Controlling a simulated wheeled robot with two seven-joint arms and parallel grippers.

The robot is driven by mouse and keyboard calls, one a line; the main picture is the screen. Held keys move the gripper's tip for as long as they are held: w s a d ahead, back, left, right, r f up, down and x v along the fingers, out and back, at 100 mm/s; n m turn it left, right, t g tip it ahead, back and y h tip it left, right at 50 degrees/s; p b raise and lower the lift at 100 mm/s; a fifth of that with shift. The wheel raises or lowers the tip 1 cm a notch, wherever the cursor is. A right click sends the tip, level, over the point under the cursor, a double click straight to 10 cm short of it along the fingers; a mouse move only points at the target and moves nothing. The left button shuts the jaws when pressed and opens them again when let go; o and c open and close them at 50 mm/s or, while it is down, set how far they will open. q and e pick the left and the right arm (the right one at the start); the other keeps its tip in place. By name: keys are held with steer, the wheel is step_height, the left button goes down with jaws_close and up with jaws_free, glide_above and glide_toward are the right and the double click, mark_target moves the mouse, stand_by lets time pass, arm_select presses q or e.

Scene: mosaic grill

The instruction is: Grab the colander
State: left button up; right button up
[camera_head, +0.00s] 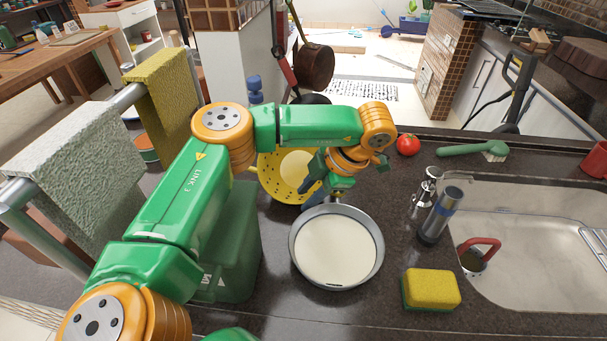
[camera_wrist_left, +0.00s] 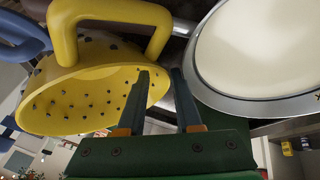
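The yellow colander (camera_head: 268,182) stands on the dark counter behind the round pan and is partly hidden by my left arm. In the left wrist view the colander (camera_wrist_left: 95,95) fills the left side, with a thick looped handle (camera_wrist_left: 157,40) and dark holes in its wall. My left gripper (camera_head: 312,191) is low at the colander's right side, near the pan's back rim. In the wrist view its two fingers (camera_wrist_left: 160,76) are apart, with nothing seen held between them. One finger overlaps the colander's rim in the picture; contact cannot be told. My right gripper is not in view.
A round metal pan (camera_head: 293,263) with a cream-coloured inside sits right in front of the left gripper. A yellow sponge (camera_head: 431,288), a steel bottle (camera_head: 440,215), a tomato (camera_head: 407,145) and the sink (camera_head: 535,210) are to the right. Cloths hang on a rail at left.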

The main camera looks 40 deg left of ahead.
arm_select(q)
steer(key=shift+d, duration=0.1)
jaws_close()
stand_by(0.3)
